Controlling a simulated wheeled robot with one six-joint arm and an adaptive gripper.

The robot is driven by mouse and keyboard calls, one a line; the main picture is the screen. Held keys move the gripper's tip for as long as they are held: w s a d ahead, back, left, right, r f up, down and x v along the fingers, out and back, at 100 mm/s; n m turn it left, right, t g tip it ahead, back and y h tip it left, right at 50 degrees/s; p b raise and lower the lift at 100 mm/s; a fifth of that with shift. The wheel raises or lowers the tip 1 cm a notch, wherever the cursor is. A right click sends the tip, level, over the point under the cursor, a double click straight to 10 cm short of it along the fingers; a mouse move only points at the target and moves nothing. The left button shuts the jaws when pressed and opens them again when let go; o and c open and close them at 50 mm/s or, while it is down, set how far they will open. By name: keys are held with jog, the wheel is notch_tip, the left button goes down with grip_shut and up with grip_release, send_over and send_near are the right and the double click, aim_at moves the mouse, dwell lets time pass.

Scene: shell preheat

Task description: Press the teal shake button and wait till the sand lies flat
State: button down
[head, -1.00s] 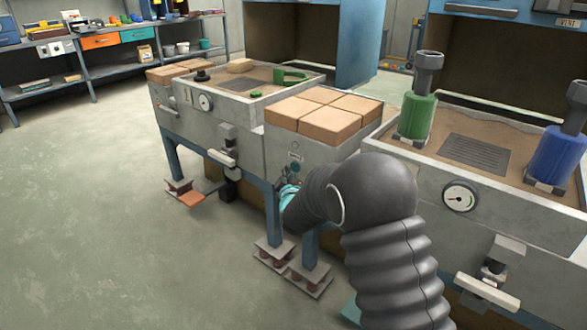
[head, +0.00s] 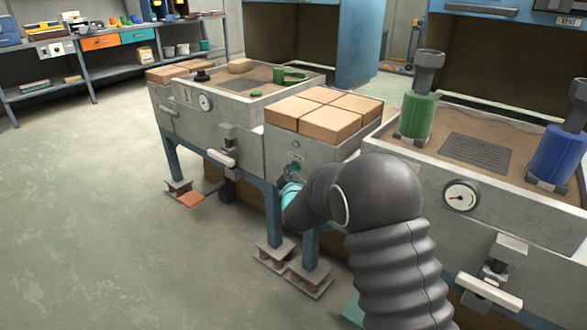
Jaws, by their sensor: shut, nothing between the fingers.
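The teal shake button (head: 297,167) is a small round button under a dark label on the front of the grey cabinet between the two sand boxes. My gripper (head: 291,174) is shut and empty, right at the button, partly hidden by my wrist. I cannot tell whether it touches or presses the button. The sand in the right box (head: 508,133) is uneven, with a wavy raised edge at the back, around a dark grate (head: 477,151). The sand in the left box (head: 228,76) looks flatter.
Tan blocks (head: 325,114) lie on top of the cabinet. A green canister (head: 417,112) and a blue canister (head: 562,158) stand on the right box. A gauge (head: 461,197) and a lever handle (head: 489,292) are on its front. Open floor (head: 90,220) lies to the left.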

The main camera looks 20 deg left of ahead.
jog(key=shift+w+d+b, duration=0.15)
jog(key=shift+w+b, duration=0.15)
jog(key=shift+w, duration=0.05)
dwell(0.7)
jog(key=shift+s+a+b, duration=0.3)
jog(key=shift+s+b, duration=0.05)
jog(key=shift+s, duration=0.4)
jog(key=shift+s, duration=0.15)
jog(key=shift+s+a+b, duration=0.15)
jog(key=shift+s+a, duration=0.15)
jog(key=shift+s, duration=0.45)
jog(key=shift+s+a+b, duration=0.2)
jog(key=shift+s+a, duration=0.15)
jog(key=shift+s, duration=0.35)
jog(key=shift+s+a+b, duration=0.15)
jog(key=shift+s+a, duration=0.15)
jog(key=shift+s, duration=0.45)
